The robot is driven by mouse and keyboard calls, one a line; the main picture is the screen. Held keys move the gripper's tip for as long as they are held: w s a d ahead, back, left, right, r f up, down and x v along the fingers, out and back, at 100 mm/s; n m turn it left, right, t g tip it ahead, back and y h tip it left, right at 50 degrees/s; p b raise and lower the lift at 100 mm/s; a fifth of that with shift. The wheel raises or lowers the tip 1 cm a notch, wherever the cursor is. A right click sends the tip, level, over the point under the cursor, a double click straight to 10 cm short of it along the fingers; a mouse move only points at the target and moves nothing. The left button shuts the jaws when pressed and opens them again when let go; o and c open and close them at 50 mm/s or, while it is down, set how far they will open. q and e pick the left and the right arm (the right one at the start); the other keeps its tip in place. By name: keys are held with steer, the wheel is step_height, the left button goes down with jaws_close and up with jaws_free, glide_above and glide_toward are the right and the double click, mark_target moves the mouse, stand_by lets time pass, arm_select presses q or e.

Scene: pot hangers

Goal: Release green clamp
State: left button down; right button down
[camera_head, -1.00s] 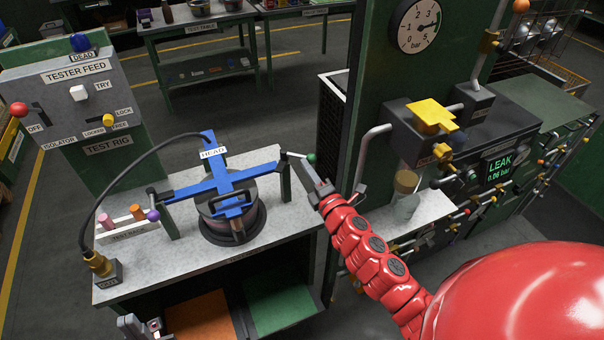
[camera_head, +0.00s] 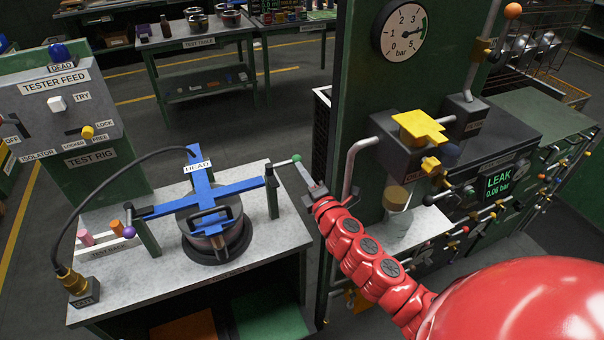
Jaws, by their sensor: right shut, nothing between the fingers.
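The green-knobbed clamp handle (camera_head: 284,161) is at the right end of the blue cross-shaped head (camera_head: 204,190), on a post at the bench's right edge. Its pale bar points right and slightly up. My right gripper (camera_head: 300,168) is shut and empty, with its fingertips just below the green knob; I cannot tell if they touch. The purple-knobbed clamp (camera_head: 129,230) is at the head's left end. The blue head lies over a round pot (camera_head: 215,238). My left gripper is out of view.
The tester feed panel (camera_head: 58,100) is at left, with a black hose arching from the head to a brass fitting (camera_head: 72,281). A green column with a pressure gauge (camera_head: 404,31) stands right of the bench. A display (camera_head: 498,185) reads LEAK 0.06 bar.

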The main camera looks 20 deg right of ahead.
stand_by(0.4)
steer(key=s+p, duration=0.2)
steer(key=s, duration=1.5)
steer(key=shift+s+f, duration=0.2)
steer(key=shift+f, duration=0.2)
